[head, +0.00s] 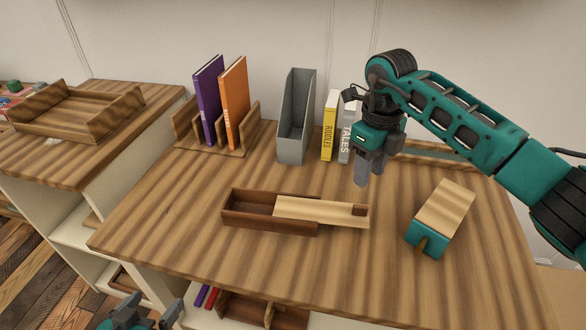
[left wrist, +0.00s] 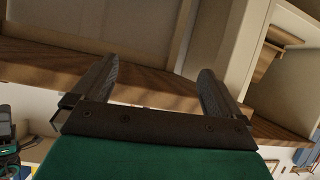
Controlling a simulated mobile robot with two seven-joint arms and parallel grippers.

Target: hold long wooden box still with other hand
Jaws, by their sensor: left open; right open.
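The long wooden box (head: 268,226) lies on the plank-topped table, dark brown. Its lighter lid (head: 318,211) sticks out past the right end, leaving the left part of the box open. A small dark block sits on the lid's right end. My right gripper (head: 366,172) is open and empty, pointing down above and behind the lid's right end, apart from it. My left gripper (head: 150,312) is low at the bottom edge of the head view, below the table's front edge, away from the box. In the left wrist view its open fingers (left wrist: 158,75) hold nothing.
A teal and wood block (head: 440,220) stands on the right. Behind are a rack (head: 182,125) with purple and orange books, a grey file holder (head: 296,115), and yellow and white books (head: 329,128). A shelf under the table holds a wooden tray. Table front left is clear.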

